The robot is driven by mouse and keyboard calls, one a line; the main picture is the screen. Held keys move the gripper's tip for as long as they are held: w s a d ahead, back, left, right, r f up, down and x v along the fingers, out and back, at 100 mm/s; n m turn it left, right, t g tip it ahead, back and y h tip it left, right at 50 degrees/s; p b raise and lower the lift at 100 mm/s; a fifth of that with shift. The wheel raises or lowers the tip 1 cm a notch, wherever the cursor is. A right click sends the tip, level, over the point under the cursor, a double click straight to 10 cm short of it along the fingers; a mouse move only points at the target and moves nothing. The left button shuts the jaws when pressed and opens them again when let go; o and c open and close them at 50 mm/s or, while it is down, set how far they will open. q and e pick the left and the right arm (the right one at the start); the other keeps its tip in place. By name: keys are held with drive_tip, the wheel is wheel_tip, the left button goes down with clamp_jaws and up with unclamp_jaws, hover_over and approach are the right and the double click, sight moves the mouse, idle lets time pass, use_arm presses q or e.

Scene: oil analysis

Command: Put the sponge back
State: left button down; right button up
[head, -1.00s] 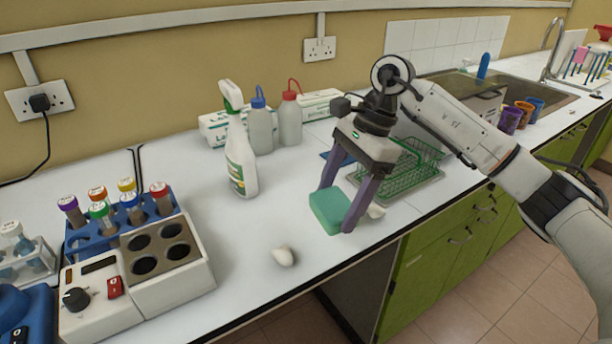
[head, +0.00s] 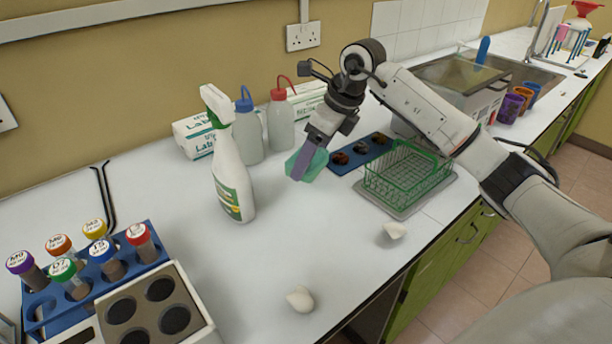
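The green sponge (head: 318,163) is in my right gripper (head: 300,174) in the middle of the head view. One purple finger crosses in front of the sponge, and its green shows on both sides. The other finger is hidden behind it. The gripper is tilted, right of the spray bottle and in front of the wash bottles. Whether the sponge touches the counter is hard to tell. My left gripper is not in view.
A white spray bottle (head: 232,170) stands close left. A blue tray (head: 343,168) and green wire basket (head: 406,178) lie to the right. White crumpled pieces (head: 299,299) (head: 394,231) lie near the front edge. A tube rack (head: 42,311) is at left.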

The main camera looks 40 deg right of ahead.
sight(311, 190)
drive_tip(key=shift+f, duration=3.05)
drive_tip(key=o, duration=1)
drive_tip(key=shift+r, duration=0.1)
drive_tip(key=v, duration=1.2)
drive_tip(key=shift+s+r, duration=0.1)
